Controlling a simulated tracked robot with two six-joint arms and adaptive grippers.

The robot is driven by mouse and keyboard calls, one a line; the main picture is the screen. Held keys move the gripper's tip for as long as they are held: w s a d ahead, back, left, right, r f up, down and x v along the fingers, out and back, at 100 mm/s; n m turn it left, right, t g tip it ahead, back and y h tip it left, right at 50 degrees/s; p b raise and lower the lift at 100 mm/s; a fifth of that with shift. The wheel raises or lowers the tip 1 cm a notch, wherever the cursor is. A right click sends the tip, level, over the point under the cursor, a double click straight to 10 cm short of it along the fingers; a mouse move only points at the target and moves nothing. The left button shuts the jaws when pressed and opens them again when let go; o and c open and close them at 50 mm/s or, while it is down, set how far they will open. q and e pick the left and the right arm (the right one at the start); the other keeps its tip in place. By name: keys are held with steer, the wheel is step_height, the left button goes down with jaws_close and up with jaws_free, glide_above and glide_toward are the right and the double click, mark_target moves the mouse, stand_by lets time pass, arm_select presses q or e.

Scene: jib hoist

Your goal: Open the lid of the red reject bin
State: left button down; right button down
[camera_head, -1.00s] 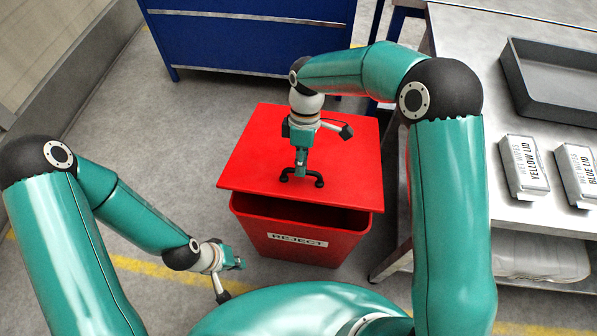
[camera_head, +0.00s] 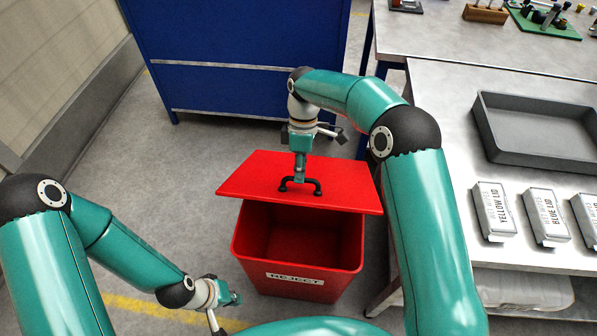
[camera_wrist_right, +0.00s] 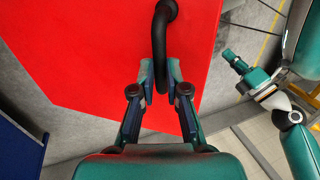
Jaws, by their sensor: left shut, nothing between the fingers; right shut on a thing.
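The red reject bin (camera_head: 290,283) stands on the floor at the centre of the head view, its front label partly readable. Its red lid (camera_head: 345,183) is raised at the front and tilted back, so the inside of the bin shows and looks empty. My right gripper (camera_head: 299,180) is shut on the black lid handle (camera_head: 318,187). In the right wrist view the fingers (camera_wrist_right: 160,82) close around the handle bar (camera_wrist_right: 160,40) over the red lid (camera_wrist_right: 85,50). My left gripper (camera_head: 226,303) is shut and empty, low and to the left of the bin.
A blue cabinet (camera_head: 235,60) stands behind the bin. A steel table (camera_head: 450,110) on the right holds a grey tray (camera_head: 545,130) and wipes packs, including the yellow lid one (camera_head: 494,210). Grey floor (camera_head: 165,210) is clear left of the bin.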

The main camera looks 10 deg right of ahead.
steer(key=c, duration=1.6)
jaws_free()
steer(key=shift+w+d+f, duration=0.25)
steer(key=shift+w+f, duration=0.1)
steer(key=shift+w, duration=0.05)
steer(key=o, duration=0.4)
steer(key=shift+w+f, duration=0.2)
steer(key=shift+w, duration=0.1)
steer(key=shift+s+r, duration=0.1)
steer(key=shift+r, duration=0.1)
steer(key=shift+v, duration=5.85)
steer(key=shift+s+a, duration=0.1)
